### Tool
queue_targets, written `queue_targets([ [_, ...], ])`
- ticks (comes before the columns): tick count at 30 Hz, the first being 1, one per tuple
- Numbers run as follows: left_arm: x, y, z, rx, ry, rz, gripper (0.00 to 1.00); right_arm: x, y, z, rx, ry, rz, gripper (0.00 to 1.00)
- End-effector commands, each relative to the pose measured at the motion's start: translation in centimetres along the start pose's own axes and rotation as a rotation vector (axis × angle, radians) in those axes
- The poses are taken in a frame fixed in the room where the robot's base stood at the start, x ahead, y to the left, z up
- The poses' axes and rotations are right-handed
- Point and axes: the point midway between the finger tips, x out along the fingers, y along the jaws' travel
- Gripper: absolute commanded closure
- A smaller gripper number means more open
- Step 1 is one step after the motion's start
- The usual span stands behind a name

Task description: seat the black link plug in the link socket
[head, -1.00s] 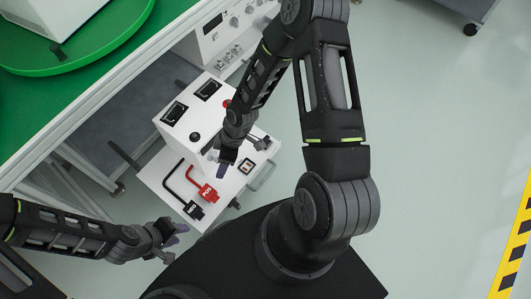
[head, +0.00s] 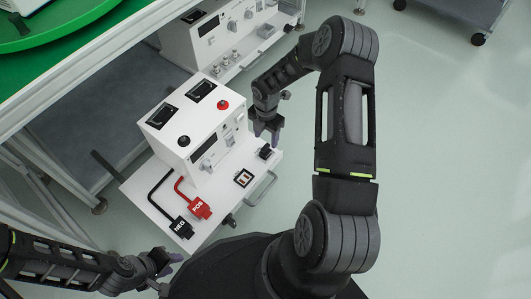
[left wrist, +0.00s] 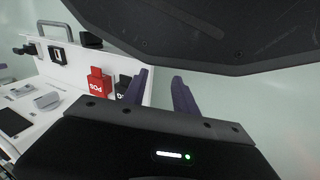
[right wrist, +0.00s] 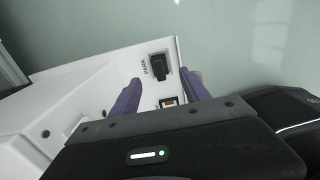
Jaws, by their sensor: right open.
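The black link plug (right wrist: 160,64) sits at the spot marked PARK in the right wrist view; it also shows near the right corner of the white shelf in the head view (head: 265,152). The link socket (head: 243,178), a small framed rectangle, lies beside it on the same shelf; part of it shows orange in the right wrist view (right wrist: 168,101). My right gripper (head: 267,132) is open and empty, its fingers pointing toward the plug, which appears just beyond and between the tips. My left gripper (head: 168,264) is open and empty near the shelf's front corner.
Red POS (head: 200,208) and black NEG (head: 181,227) plugs with cables lie on the shelf (head: 222,197). A white box (head: 205,150) with knobs stands behind them. A dark part (head: 229,221) sits at the shelf's front edge, and a handle (head: 262,190) sticks out at the right.

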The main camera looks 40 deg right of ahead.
Motion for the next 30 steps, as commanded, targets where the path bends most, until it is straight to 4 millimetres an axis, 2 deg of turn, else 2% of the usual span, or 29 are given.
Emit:
queue_targets([
  [1, 0.5, -0.2, 0.0, 0.000, 0.001, 0.000, 0.66, 1.0, -0.1, -0.1, 0.000, 0.002, -0.001, 0.45],
  [3, 0.8, -0.2, 0.0, 0.000, 0.003, 0.000, 0.66, 1.7, -0.1, -0.1, 0.000, 0.002, -0.001, 0.45],
  [14, 0.9, -0.3, -0.1, 0.000, 0.004, 0.000, 0.66, 2.0, 0.0, -0.1, 0.001, 0.001, 0.000, 0.45],
  [17, 1.5, -0.5, -0.1, 0.000, 0.006, 0.000, 0.66, 2.9, 0.0, -0.1, 0.000, 0.002, -0.001, 0.45],
  [24, 3.5, -1.1, -0.3, -0.002, 0.015, 0.000, 0.66, 6.4, 0.1, -0.3, 0.002, 0.002, -0.001, 0.45],
  [30, 3.7, -1.1, -0.4, -0.002, 0.019, 0.000, 0.66, 7.0, 0.1, -0.2, 0.001, 0.001, 0.001, 0.45],
])
